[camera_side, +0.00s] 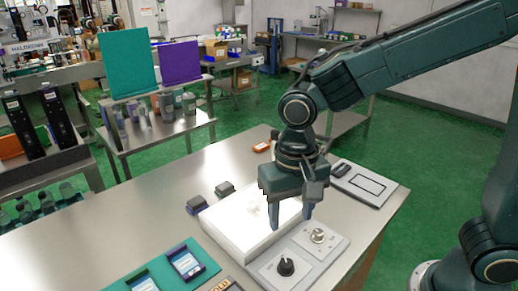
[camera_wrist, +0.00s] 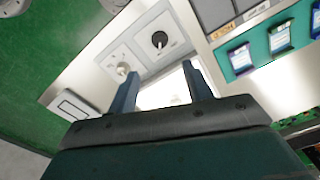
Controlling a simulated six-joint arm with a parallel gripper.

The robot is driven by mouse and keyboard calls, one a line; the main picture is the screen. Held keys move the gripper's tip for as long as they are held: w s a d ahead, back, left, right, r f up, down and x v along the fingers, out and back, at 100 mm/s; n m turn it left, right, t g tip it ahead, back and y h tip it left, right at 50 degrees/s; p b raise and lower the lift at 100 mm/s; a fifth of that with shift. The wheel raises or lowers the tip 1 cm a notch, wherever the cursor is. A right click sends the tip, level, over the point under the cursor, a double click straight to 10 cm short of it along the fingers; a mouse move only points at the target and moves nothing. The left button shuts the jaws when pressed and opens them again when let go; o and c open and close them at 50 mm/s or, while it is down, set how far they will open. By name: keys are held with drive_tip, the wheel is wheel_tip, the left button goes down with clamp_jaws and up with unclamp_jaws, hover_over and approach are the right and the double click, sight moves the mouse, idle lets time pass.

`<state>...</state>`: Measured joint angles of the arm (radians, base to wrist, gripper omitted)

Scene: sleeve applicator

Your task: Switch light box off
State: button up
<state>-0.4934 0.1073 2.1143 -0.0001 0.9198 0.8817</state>
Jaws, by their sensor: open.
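The light box (camera_side: 232,228) is a low white box on the steel table, with a very bright top. Part of it shows as a bright patch between the fingers in the wrist view (camera_wrist: 165,90). A pale control panel (camera_side: 268,273) lies along its right side. The panel carries a black knob (camera_side: 286,267), also in the wrist view (camera_wrist: 160,40), and a silver knob (camera_side: 317,236), also in the wrist view (camera_wrist: 123,69). My gripper (camera_side: 290,220) is open and empty, pointing down over the light box's right edge near the panel. The knob markings are too small to read.
A teal tray (camera_side: 205,259) with blue-labelled items lies at the front. Two small dark blocks (camera_side: 225,188) sit at the box's far left side. A white plate with a black outline (camera_side: 368,183) lies at right. The table's back left is clear.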

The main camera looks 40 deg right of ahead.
sight(287, 263)
wheel_tip(287, 263, down, 14)
drive_tip(key=shift+r, duration=0.15)
idle(0.7)
drive_tip(key=shift+c, duration=0.2)
drive_tip(key=c, duration=0.9)
